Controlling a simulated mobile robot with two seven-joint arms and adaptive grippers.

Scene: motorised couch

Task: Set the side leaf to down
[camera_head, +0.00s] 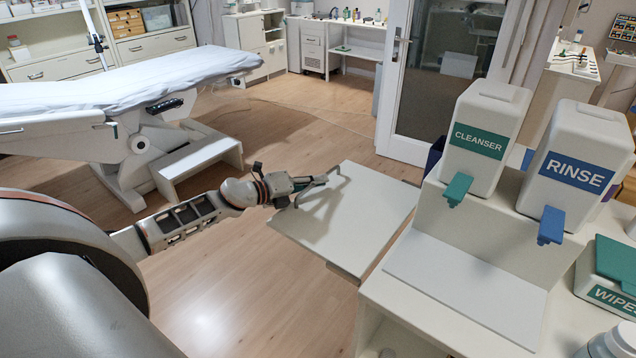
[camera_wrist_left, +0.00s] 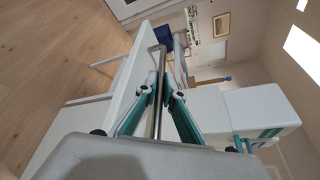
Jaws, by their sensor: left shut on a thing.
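The side leaf (camera_head: 362,215) is a flat off-white panel on the left side of the white cabinet with the dispensers. In the head view it sticks out and looks about level with the cabinet top. My left gripper (camera_head: 318,184) reaches in from the left at the leaf's outer edge. In the left wrist view a slim metal bar (camera_wrist_left: 157,80) runs between the green-lined fingers of that gripper (camera_wrist_left: 160,94), which is shut on it. The white leaf (camera_wrist_left: 128,84) shows beside the bar. My right gripper is not in view.
A cleanser dispenser (camera_head: 487,125) and a rinse dispenser (camera_head: 576,165) stand on the cabinet, with a wipes box (camera_head: 612,268) at right. A padded couch (camera_head: 120,85) and a white step (camera_head: 200,160) stand at upper left. Wooden floor (camera_head: 235,285) is clear below the leaf.

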